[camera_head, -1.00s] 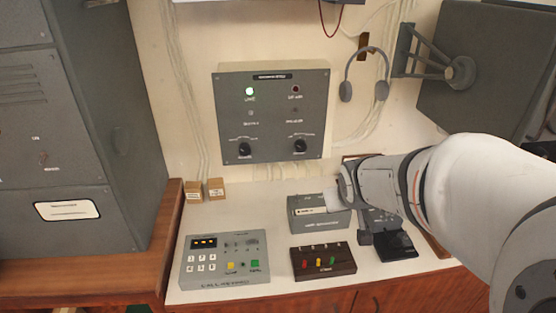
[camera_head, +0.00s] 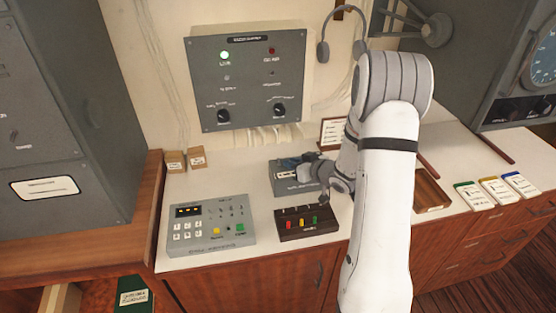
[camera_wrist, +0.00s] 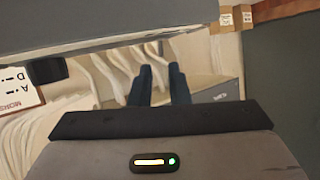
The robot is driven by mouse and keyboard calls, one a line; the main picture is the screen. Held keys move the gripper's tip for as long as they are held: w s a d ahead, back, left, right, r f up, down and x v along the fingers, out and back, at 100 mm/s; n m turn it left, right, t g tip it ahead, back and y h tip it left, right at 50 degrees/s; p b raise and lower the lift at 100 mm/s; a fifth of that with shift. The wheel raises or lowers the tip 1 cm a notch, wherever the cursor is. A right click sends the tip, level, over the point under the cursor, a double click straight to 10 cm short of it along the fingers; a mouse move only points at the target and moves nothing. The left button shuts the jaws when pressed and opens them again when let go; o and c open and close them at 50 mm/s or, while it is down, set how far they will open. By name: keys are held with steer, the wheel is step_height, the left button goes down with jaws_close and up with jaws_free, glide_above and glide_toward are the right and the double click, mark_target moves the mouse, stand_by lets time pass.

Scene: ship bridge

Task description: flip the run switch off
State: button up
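No label reading "run" is legible, so I cannot tell which switch it is. A grey wall panel (camera_head: 290,55) has a lit green lamp, a dark red lamp, two small toggles and two black knobs. A grey cabinet at the left also has a small toggle (camera_head: 14,135). My gripper (camera_head: 284,163) is low over a grey box (camera_head: 308,188) on the desk, below the wall panel; my arm hides part of that area. In the wrist view its two dark fingers (camera_wrist: 160,84) stand slightly apart with nothing between them, in front of pale cables.
A keypad unit (camera_head: 210,222) and a dark box with coloured switches (camera_head: 306,222) stand at the desk front. Two small cartons (camera_head: 185,160) sit at the left, a Morse card (camera_head: 332,132) behind. Coloured cards (camera_head: 494,188) lie at the right. The desk between cartons and keypad is clear.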

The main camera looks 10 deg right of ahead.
mark_target(281, 165)
steer(key=p+x, duration=0.1)
steer(key=x, duration=0.5)
steer(key=shift+f, duration=0.1)
steer(key=shift+c, duration=0.3)
jaws_close()
